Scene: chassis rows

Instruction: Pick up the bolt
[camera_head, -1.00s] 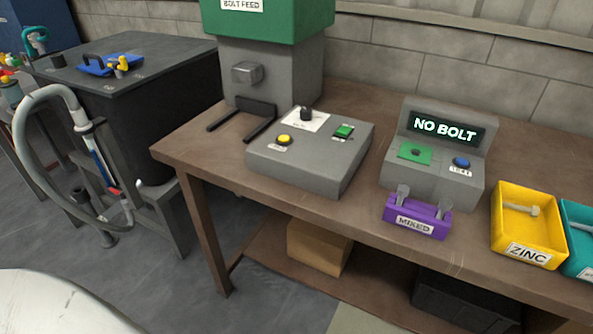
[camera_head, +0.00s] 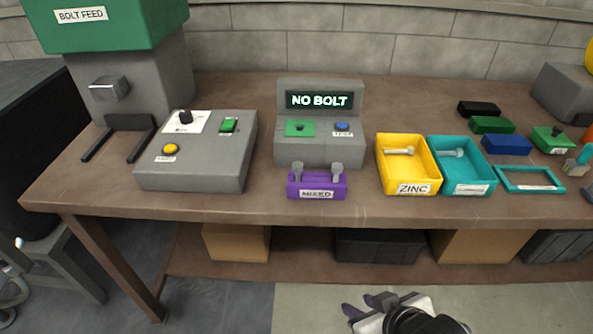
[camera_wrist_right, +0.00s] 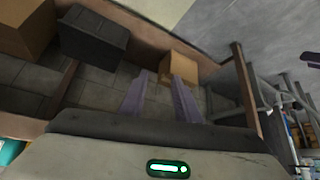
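Several bolts are in view. Two grey bolts (camera_head: 298,172) (camera_head: 337,173) stand heads up in the purple MIXED holder (camera_head: 318,187). One bolt (camera_head: 399,151) lies in the yellow ZINC bin (camera_head: 407,188) and another (camera_head: 452,153) in the teal bin (camera_head: 465,187). The tester (camera_head: 318,150) reads NO BOLT. The two dark rails (camera_head: 118,143) below the bolt feed (camera_head: 105,25) look empty. My right gripper (camera_head: 358,304) is in front of the table, below its edge; the right wrist view shows its fingers (camera_wrist_right: 160,76) apart with nothing between them. My left gripper is out of view.
A grey control box (camera_head: 197,180) with a yellow button and a green switch stands left of the tester. Black, green and blue blocks (camera_head: 491,124) and a teal frame (camera_head: 530,180) lie at the right. Boxes stand on the lower shelf (camera_head: 300,262). The table's front edge is clear.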

